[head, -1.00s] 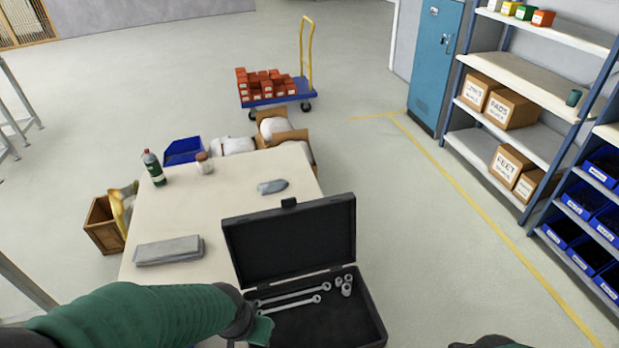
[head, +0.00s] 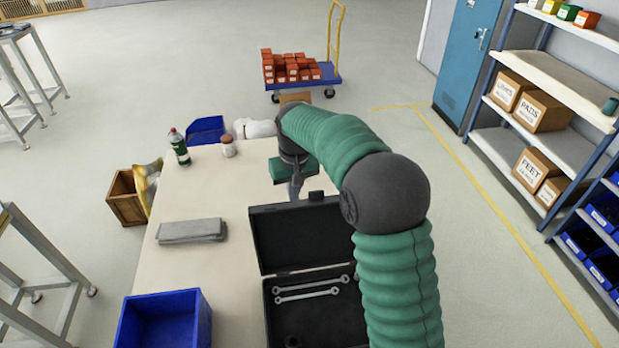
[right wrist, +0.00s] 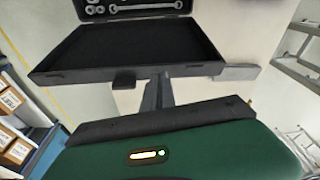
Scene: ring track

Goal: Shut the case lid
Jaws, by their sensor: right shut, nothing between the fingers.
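The black case sits on the table with its lid (head: 290,237) standing open, raised on the far side. Wrenches lie in the case base (head: 300,310), and my right arm covers its right part. My right gripper (head: 296,188) is shut and empty, pointing down just beyond the lid's far edge, near the latch tab. In the right wrist view, the shut fingers (right wrist: 158,90) are beside the lid's rim (right wrist: 90,76); I cannot tell whether they touch it. My left gripper is out of view.
A bottle (head: 179,148) and a jar (head: 228,147) stand at the table's far left. Bare table (head: 215,190) lies between them.

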